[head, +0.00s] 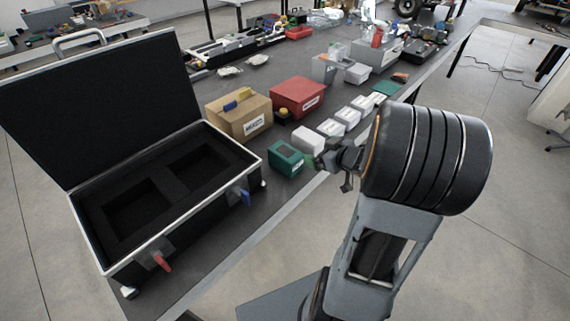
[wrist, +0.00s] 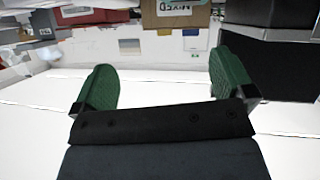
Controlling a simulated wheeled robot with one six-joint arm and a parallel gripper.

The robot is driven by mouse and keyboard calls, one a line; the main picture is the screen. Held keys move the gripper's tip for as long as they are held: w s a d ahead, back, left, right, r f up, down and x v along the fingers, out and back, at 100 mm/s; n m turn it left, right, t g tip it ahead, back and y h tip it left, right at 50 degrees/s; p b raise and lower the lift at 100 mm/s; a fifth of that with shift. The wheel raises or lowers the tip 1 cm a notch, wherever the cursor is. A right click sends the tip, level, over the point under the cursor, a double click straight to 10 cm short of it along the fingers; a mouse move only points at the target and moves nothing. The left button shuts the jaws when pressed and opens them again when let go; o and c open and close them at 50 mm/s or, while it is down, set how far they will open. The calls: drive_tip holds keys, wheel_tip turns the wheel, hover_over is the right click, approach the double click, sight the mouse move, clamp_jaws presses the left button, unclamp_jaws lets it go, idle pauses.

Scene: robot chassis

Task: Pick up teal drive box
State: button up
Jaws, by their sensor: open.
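The teal drive box (head: 286,158) sits on the dark bench near its front edge, with a white label on its near side. It stands between the black case and a row of small white boxes. My gripper (head: 343,170) is to the right of the teal box in the head view, apart from it and partly hidden behind my wrist. In the wrist view my gripper (wrist: 163,80) shows two green fingers spread wide with nothing between them. I cannot make out the teal box in the wrist view.
An open black case (head: 160,188) with foam cutouts stands left of the teal box. A cardboard box (head: 238,118) and a red box (head: 297,97) stand behind it. Several white boxes (head: 331,127) line the bench edge. Open floor (head: 510,250) lies to the right.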

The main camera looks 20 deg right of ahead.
drive_tip(key=s+f+y, duration=0.1)
drive_tip(key=f+y, duration=0.1)
drive_tip(key=b, duration=0.2)
approach(287, 152)
drive_tip(key=w, duration=0.1)
drive_tip(key=w+f, duration=0.1)
drive_tip(key=shift+w+a+f+n, duration=0.2)
drive_tip(key=shift+w+a+n, duration=0.15)
drive_tip(key=shift+n, duration=0.05)
drive_tip(key=shift+b+x, duration=0.35)
drive_tip(key=shift+x, duration=2.7)
drive_tip(key=shift+a, duration=0.1)
drive_tip(key=shift+s, duration=0.1)
drive_tip(key=c, duration=1.2)
drive_tip(key=shift+r, duration=0.1)
drive_tip(key=shift+c, duration=0.4)
